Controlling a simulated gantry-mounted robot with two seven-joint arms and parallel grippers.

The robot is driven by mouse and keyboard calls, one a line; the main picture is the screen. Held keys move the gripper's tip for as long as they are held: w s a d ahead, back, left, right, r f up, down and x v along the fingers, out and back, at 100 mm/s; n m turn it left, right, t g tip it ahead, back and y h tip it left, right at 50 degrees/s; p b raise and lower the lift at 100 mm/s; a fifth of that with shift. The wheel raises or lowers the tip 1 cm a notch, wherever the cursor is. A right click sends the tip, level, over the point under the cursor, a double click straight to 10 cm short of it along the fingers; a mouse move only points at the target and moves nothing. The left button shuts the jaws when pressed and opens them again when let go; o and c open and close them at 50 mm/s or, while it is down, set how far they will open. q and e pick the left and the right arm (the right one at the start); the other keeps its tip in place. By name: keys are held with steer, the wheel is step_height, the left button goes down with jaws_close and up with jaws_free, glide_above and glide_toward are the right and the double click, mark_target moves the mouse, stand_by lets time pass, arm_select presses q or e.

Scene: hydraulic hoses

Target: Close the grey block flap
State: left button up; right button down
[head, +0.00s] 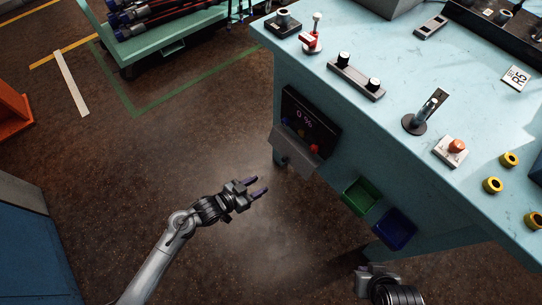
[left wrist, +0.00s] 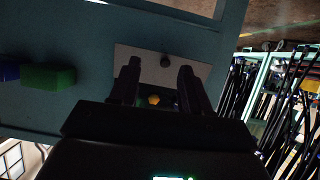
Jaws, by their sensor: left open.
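The grey flap (head: 293,151) hangs slanting outward on the side of the teal bench, below a black panel (head: 313,118) reading "0 %". It stands open, with a dark round knob (head: 283,160) near its lower edge. My left gripper (head: 262,187) is open and empty, to the left of and below the flap, apart from it. In the left wrist view the flap (left wrist: 205,69) is a pale plate beyond my open fingers (left wrist: 158,78), with its knob (left wrist: 165,60) between them. My right gripper (head: 372,278) is partly in view at the bottom; its fingers cannot be made out.
A green bin (head: 360,196) and a blue bin (head: 394,229) hang on the bench side, right of the flap. The bench top (head: 400,62) carries a red-capped button box (head: 453,150) and other fittings. A hose trolley (head: 165,38) stands behind.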

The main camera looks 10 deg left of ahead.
mark_target(283, 160)
arm_select(q)
steer(key=shift+t, duration=0.3)
steer(key=w+d+b, duration=0.1)
steer(key=w, duration=0.2)
steer(key=w+d+b, duration=0.2)
steer(key=w, duration=0.1)
steer(key=w+d+b, duration=0.1)
steer(key=w+d, duration=0.1)
steer(key=w, duration=0.2)
steer(key=shift+w+d+f+b, duration=0.15)
steer(key=shift+w+d+b, duration=0.2)
steer(key=shift+w+b, duration=0.15)
jaws_close()
